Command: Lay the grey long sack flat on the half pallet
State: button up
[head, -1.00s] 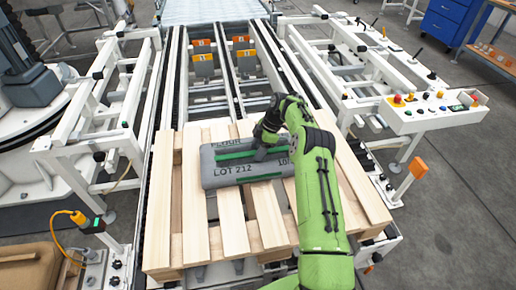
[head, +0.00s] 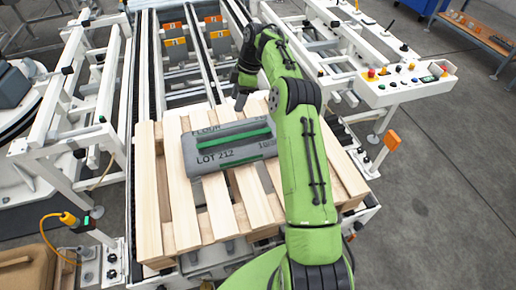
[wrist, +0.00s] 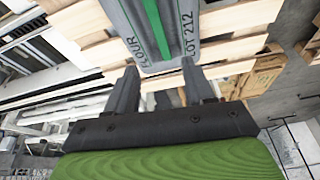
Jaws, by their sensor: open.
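The grey long sack (head: 222,146), with green stripes and the words FLOUR and LOT 212, lies flat on the wooden slats of the half pallet (head: 152,205). Its right end is partly hidden behind my green arm. My gripper (head: 240,103) is above the pallet's far side, beyond the sack's upper right edge. In the wrist view my gripper (wrist: 165,82) has its two fingers spread apart with nothing between them, and the sack (wrist: 160,30) shows past the fingertips, clear of them. The pallet (wrist: 245,15) also shows there.
The pallet stands on a conveyor with white frames (head: 60,150) on the left and a control panel (head: 408,85) on the right. Orange-marked brackets (head: 178,45) stand beyond the pallet. Grey floor at the right is open.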

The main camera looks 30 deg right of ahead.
jog(key=s+a+r+m+t+h, duration=0.1)
jog(key=s+a+r+m+h, duration=0.15)
jog(key=s+a+r, duration=0.5)
jog(key=s+a+r+m+t+h, duration=0.1)
jog(key=s+a+r+m, duration=0.3)
jog(key=s+r, duration=0.55)
jog(key=s+f+m+t, duration=0.1)
jog(key=s+m, duration=0.3)
jog(key=s, duration=0.6)
jog(key=s+f+m+t, duration=0.1)
jog(key=s+f+m, duration=0.2)
jog(key=s, duration=0.7)
jog(key=shift+s+a+f+m+t, duration=0.3)
jog(key=shift+s+a+m, duration=0.1)
jog(key=shift+m, duration=0.15)
